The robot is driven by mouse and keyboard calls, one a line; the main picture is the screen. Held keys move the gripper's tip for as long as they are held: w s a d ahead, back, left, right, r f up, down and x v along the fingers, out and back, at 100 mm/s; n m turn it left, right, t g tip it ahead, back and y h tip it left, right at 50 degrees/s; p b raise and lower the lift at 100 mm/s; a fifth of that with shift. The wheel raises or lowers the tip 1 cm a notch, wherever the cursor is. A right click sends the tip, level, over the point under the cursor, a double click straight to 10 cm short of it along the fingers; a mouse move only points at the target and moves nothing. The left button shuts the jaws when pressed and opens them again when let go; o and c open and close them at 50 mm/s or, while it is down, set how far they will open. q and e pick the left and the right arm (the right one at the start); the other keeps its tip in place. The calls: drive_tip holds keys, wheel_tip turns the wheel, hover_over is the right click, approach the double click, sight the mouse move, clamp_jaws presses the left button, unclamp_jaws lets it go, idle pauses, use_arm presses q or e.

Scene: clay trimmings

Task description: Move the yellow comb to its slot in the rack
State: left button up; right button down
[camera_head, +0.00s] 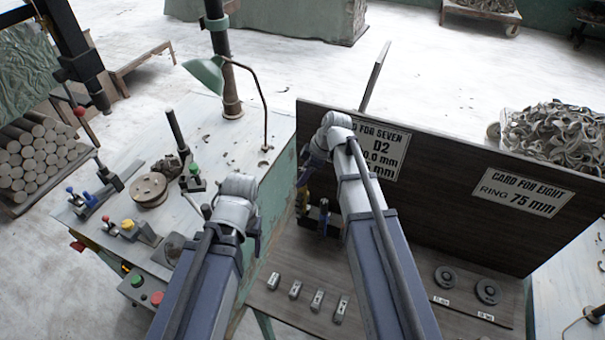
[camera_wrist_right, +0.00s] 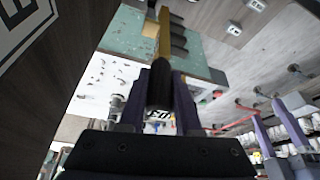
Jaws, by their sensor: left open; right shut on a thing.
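The yellow comb (camera_wrist_right: 164,36) has a black handle. My right gripper (camera_wrist_right: 160,90) is shut on the handle in the right wrist view, with the yellow part pointing away from the jaws. In the head view my right gripper (camera_head: 303,185) is mostly behind its own wrist, beside the dark board. A dark rack (camera_head: 319,213) with blue parts stands just below it; dark blocks (camera_wrist_right: 179,45) show beside the comb in the wrist view. I cannot tell whether the comb touches the rack. My left gripper (camera_wrist_right: 283,125) is open and empty, its fingers apart; the head view hides them.
An upright dark board (camera_head: 440,200) with signs stands behind the bench. Several small labelled blocks (camera_head: 295,290) lie along the front, and two round dark pieces (camera_head: 487,291) lie at right. A side table (camera_head: 120,205) at left carries a lamp (camera_head: 207,74) and tools.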

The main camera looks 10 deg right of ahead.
sight(303, 197)
drive_tip(key=shift+w+f, duration=0.15)
drive_tip(key=shift+f+b, duration=4.9)
drive_tip(key=shift+b, duration=0.15)
drive_tip(key=c, duration=0.5)
unclamp_jaws()
drive_tip(key=shift+r, duration=0.15)
drive_tip(key=p+v, duration=0.7)
drive_tip(key=shift+d+r, duration=0.15)
drive_tip(key=shift+r, duration=0.15)
